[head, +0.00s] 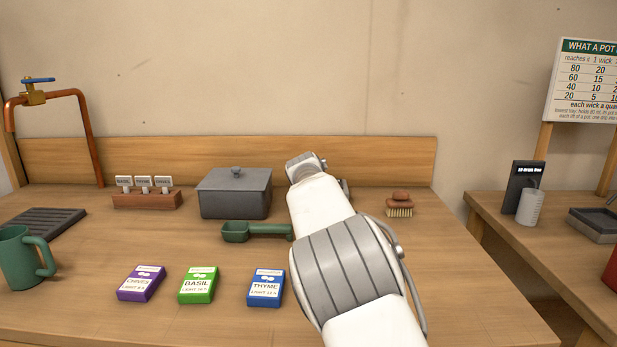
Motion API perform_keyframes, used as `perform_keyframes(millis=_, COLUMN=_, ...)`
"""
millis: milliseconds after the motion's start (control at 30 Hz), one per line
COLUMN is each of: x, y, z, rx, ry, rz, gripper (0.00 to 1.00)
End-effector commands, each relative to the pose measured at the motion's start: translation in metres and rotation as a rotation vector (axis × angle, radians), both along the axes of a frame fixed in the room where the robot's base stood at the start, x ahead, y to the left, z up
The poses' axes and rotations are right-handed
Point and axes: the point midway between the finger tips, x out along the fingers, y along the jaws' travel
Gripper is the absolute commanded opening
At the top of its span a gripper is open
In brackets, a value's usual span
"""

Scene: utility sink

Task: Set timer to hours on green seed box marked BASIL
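The green seed box marked BASIL (198,285) lies on the wooden table near the front, label up, between two other boxes. A line on it starts with LIGHT; its number is too small to read surely. No thing is plainly a timer. My arm reaches in from the lower right over the table. Its grey far end, my gripper (304,166), is near the back board, well beyond the BASIL box. Its fingers cannot be made out.
A purple CHIVES box (141,284) and blue THYME box (266,288) flank it. Behind are a green scoop (255,231), grey lidded box (235,194), labelled wooden rack (147,200) and brush (400,205). A green mug (18,258) stands left. My arm hides something grey behind it.

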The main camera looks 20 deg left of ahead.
Motion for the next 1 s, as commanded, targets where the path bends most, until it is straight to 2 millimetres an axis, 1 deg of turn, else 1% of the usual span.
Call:
perform_keyframes(millis=33, x=-0.0004, y=0.0006, z=-0.0023, rx=0.0, ry=0.004, rz=-0.001, gripper=0.0)
perform_keyframes(millis=367, x=-0.0003, y=0.0003, z=-0.0029, rx=0.0, ry=0.005, rz=-0.003, gripper=0.0)
perform_keyframes(millis=400, x=-0.0004, y=0.0003, z=-0.003, rx=0.0, ry=0.005, rz=-0.003, gripper=0.22)
perform_keyframes(millis=567, x=-0.0002, y=0.0001, z=-0.0023, rx=0.0, ry=0.004, rz=-0.003, gripper=0.5)
perform_keyframes(millis=867, x=-0.0006, y=0.0, z=-0.0008, rx=0.0, ry=0.002, rz=-0.002, gripper=0.5)
perform_keyframes(millis=1000, x=-0.0064, y=-0.0008, z=0.0023, rx=0.0, ry=0.002, rz=-0.002, gripper=0.5)
